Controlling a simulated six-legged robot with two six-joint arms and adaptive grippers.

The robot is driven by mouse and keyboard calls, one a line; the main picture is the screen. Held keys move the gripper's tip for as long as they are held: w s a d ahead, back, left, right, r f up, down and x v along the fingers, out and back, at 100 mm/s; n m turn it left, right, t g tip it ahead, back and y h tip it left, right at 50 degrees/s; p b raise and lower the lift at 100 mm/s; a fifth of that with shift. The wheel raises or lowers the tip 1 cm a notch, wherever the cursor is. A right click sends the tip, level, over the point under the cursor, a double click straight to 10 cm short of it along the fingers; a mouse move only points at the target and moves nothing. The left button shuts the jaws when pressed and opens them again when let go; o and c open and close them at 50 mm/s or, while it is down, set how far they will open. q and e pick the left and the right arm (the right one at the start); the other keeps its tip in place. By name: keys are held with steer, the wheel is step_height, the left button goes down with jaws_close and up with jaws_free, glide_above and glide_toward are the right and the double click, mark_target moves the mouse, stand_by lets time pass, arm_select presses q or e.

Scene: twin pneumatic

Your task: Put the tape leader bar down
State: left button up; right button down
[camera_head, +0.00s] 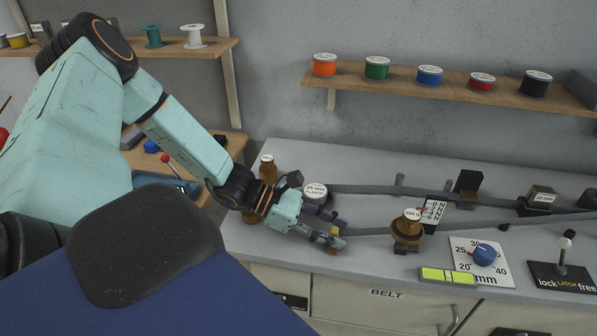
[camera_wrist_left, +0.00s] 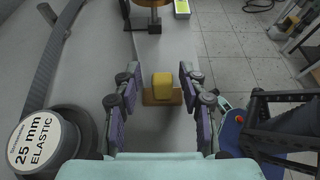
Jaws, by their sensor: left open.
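A small yellow block (camera_wrist_left: 162,80) on a brown base (camera_wrist_left: 150,99), which I take to be the tape leader bar, sits near the bench's front edge. My left gripper (camera_head: 333,226) is open above the bench; its purple-padded fingers stand on both sides of the yellow block in the left wrist view (camera_wrist_left: 155,95), with visible gaps. In the head view the fingers mostly hide the block. Whether its base rests on the bench is hard to tell. My right gripper is not in view.
A 25 mm elastic roll (camera_wrist_left: 40,140) stands beside the gripper, also in the head view (camera_head: 315,190). Grey tape (camera_head: 380,189) runs right across the bench. A brown spool stand (camera_head: 407,228), a yellow-green level (camera_head: 448,276) and a blue dial (camera_head: 484,254) stand to the right.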

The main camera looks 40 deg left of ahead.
mark_target(332, 229)
arm_select(q)
steer(key=p+v, duration=0.3)
steer(key=v, duration=0.2)
steer(key=shift+d+r, duration=0.1)
steer(key=p+v, duration=0.2)
steer(key=shift+r+p, duration=0.1)
steer(key=shift+p, duration=0.3)
steer(key=shift+f+p+v, duration=0.2)
steer(key=shift+p+v, duration=0.95)
steer(key=shift+v, duration=0.75)
steer(key=shift+w, duration=0.1)
steer(key=shift+f, duration=0.1)
